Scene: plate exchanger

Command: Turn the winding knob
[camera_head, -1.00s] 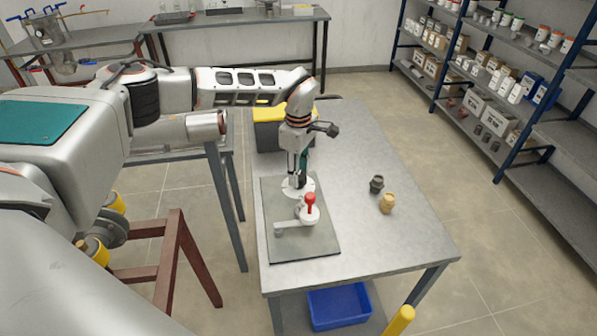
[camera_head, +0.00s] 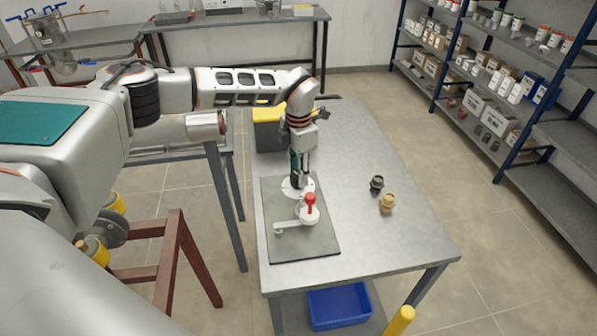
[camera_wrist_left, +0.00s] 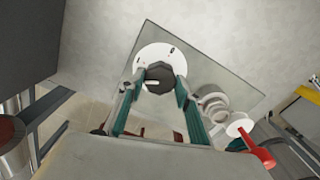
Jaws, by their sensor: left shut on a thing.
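The winding knob (camera_wrist_left: 160,76) is dark and many-sided, with a white pointer mark, on a round white flange (camera_wrist_left: 150,54). The flange (camera_head: 291,193) shows in the head view on the grey mat, mostly behind my gripper. My left gripper (camera_wrist_left: 157,84) points down over it, its two fingers on either side of the knob and shut on it. In the head view the left gripper (camera_head: 299,180) hides the knob. My right gripper is not in view.
A white fixture (camera_head: 308,215) with a red handle (camera_head: 310,201) stands close in front of the knob on the grey mat (camera_head: 300,250). A dark fitting (camera_head: 377,184) and a brass fitting (camera_head: 387,203) stand to the right. A yellow-lidded bin (camera_head: 268,135) is behind.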

